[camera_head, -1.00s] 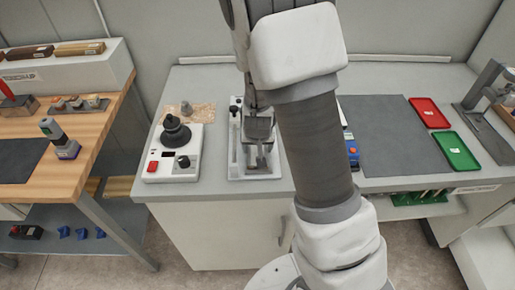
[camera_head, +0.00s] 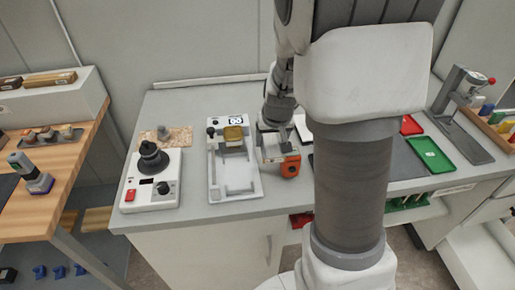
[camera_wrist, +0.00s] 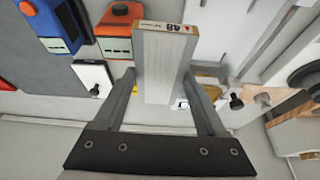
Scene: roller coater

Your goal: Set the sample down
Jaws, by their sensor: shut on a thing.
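The sample is a flat grey panel (camera_wrist: 163,70) with a pale wood-coloured end and a small printed label, seen in the wrist view. My gripper (camera_wrist: 161,75) is shut on it, with one finger along each side. In the head view my gripper (camera_head: 284,132) is just right of the white roller coater (camera_head: 236,182), and the panel (camera_head: 270,147) is held over the bench. My arm hides part of the bench there. I cannot tell whether the panel touches the surface. The coater bed looks empty, with a yellowish block (camera_head: 233,133) at its far end.
An orange device (camera_head: 291,166) stands close to the panel on the right. A white unit with a black top (camera_head: 152,178) stands left of the coater. A green tray (camera_head: 430,154) and a red tray (camera_head: 411,125) lie right of my arm. The wooden table (camera_head: 58,195) is far left.

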